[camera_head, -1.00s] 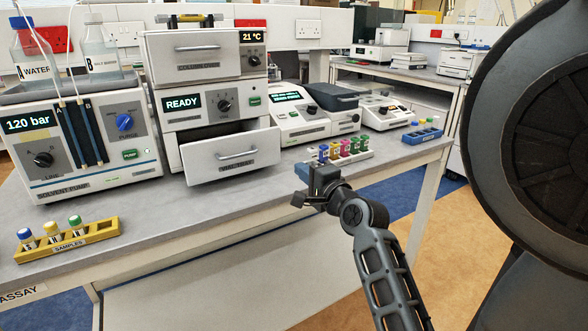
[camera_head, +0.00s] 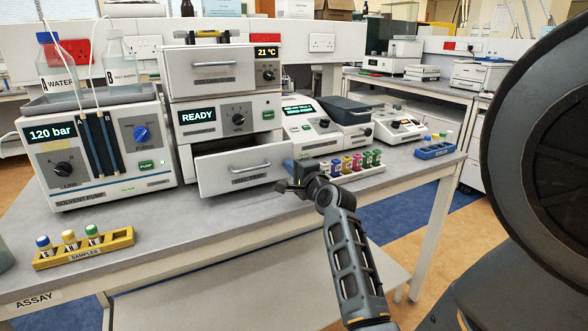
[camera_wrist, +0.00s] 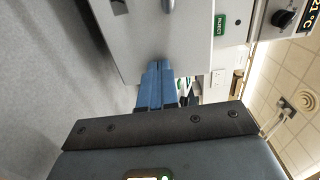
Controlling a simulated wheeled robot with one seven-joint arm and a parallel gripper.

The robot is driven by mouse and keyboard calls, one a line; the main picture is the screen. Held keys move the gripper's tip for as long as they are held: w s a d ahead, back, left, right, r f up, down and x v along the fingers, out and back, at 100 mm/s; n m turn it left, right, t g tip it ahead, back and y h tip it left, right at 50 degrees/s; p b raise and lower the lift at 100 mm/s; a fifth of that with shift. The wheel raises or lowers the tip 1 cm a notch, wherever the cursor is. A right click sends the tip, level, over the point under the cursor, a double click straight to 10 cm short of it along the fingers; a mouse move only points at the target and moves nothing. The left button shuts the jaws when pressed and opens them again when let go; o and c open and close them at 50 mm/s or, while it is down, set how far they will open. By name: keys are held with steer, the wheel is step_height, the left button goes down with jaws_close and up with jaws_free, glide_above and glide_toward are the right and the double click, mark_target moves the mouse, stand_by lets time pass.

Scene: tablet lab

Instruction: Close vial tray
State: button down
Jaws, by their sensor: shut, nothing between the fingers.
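The vial tray (camera_head: 246,170) is a white drawer at the bottom of the stacked unit. It is pulled out, with a dark gap above its front and a bar handle (camera_head: 249,168) on it. My gripper (camera_head: 289,165) is at the right end of the drawer front, its fingers shut and empty. In the wrist view, the blue fingers (camera_wrist: 156,86) lie together and point at a pale panel (camera_wrist: 140,40), which looks like the drawer front. I cannot tell whether they touch it.
A rack of coloured vials (camera_head: 357,165) stands just right of my gripper. A yellow sample rack (camera_head: 84,248) sits at the front left of the bench. The solvent pump (camera_head: 96,150) is left of the drawer unit. The bench in front of the drawer is clear.

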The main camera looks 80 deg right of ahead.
steer(key=b+x, duration=0.2)
steer(key=x, duration=0.8)
steer(key=shift+w+d+f, duration=0.15)
steer(key=shift+w+d, duration=0.3)
steer(key=shift+w+r, duration=0.1)
steer(key=shift+r, duration=0.2)
steer(key=v, duration=0.6)
steer(key=shift+s+a+f, duration=0.25)
steer(key=shift+s, duration=0.1)
steer(key=shift+s+a, duration=0.45)
steer(key=shift+a, duration=0.05)
steer(key=shift+r, duration=0.1)
